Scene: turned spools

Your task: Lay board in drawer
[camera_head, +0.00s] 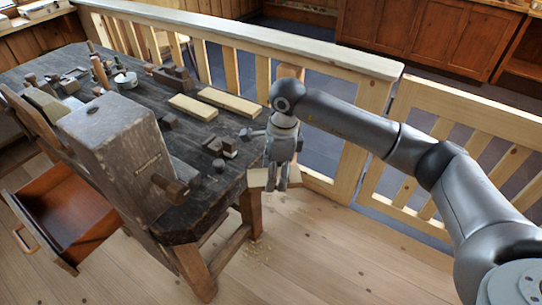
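Two pale boards lie flat on the dark workbench: one nearer board (193,107) and one farther board (230,103), side by side near the fence. The drawer (70,212) is pulled out at the lower left, under the bench; its visible reddish-brown inside looks empty. My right gripper (277,180) hangs fingers down beyond the bench's right end, to the right of both boards and apart from them. My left gripper is not in view.
The bench (185,222) carries a bulky grey wooden block (115,150), a vise-like handle and several small tools and wooden pieces. A pale railing (300,48) runs behind the bench and my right arm.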

